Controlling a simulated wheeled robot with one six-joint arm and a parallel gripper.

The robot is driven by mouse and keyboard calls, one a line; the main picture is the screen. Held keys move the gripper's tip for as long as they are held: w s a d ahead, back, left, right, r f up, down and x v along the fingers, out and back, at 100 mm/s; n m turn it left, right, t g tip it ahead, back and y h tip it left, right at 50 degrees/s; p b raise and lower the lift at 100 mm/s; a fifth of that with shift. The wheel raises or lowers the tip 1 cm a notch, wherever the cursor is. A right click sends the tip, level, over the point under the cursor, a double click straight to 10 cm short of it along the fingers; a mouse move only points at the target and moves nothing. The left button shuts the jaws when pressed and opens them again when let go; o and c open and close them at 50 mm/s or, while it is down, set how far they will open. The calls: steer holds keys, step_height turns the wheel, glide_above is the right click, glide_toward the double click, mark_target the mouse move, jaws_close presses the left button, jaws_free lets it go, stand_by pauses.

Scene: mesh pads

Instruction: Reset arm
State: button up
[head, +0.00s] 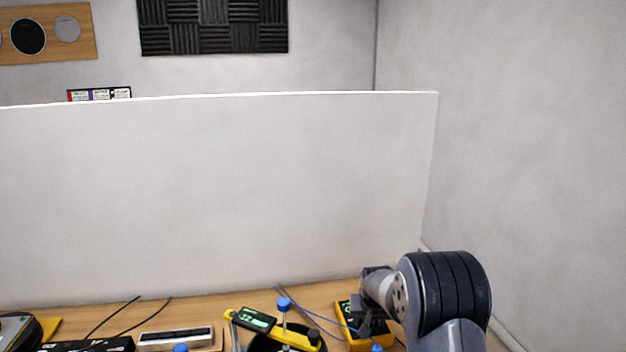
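My arm rises at the lower right of the head view. Its thick dark-ribbed joint stands in front of the wall, and a slimmer grey link reaches left and down from it. My gripper (370,322) appears as a dark shape at the end of that link, close to a yellow device (353,343) on the bench. The fingers are too small and dark to make out, so I cannot see whether they are open or hold anything.
A wooden bench (210,307) runs along the bottom, backed by a tall white panel (215,190). On it are a yellow meter with a green display (254,319), a blue-knobbed post (284,305), a black-and-white box (176,338) and thin cables. A side wall (530,180) stands at right.

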steer(key=shift+d+n+y+p, duration=0.1)
steer(key=shift+n+y+p, duration=0.3)
steer(key=shift+n+p, duration=0.5)
steer(key=shift+r+n, duration=0.15)
steer(key=shift+n, duration=0.25)
steer(key=b+v, duration=0.2)
steer(key=v, duration=0.6)
steer(key=shift+r, duration=0.15)
steer(key=shift+s, duration=0.1)
